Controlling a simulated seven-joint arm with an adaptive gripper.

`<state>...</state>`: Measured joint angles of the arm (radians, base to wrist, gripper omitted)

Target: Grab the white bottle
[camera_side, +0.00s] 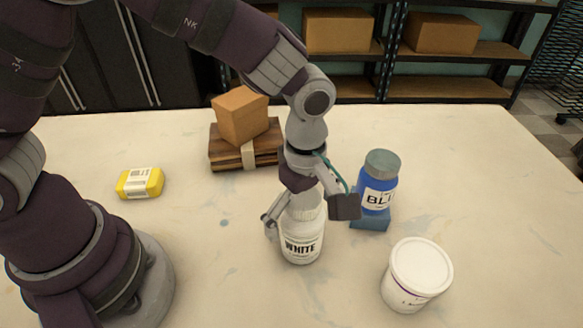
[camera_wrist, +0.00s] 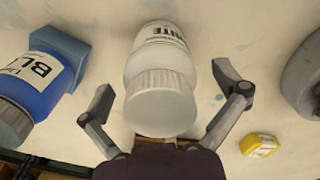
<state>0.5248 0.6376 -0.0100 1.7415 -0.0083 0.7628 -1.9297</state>
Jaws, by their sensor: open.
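The white bottle (camera_side: 302,240) stands upright on the table, its label reading "WHITE". It also shows in the wrist view (camera_wrist: 160,62), cap toward the camera, between the two fingers. My gripper (camera_side: 306,213) is above and around the bottle's upper part, with one finger on each side. In the wrist view my gripper (camera_wrist: 168,92) is open, and gaps show between both fingers and the bottle. The near finger pad in the side view covers part of the space right of the bottle's cap.
A blue bottle (camera_side: 378,185) on a blue block (camera_side: 370,222) stands close right of my gripper. A white tub (camera_side: 417,272) is at front right. A cardboard box (camera_side: 240,115) rests on wooden planks (camera_side: 230,155) behind. A yellow package (camera_side: 140,183) lies left.

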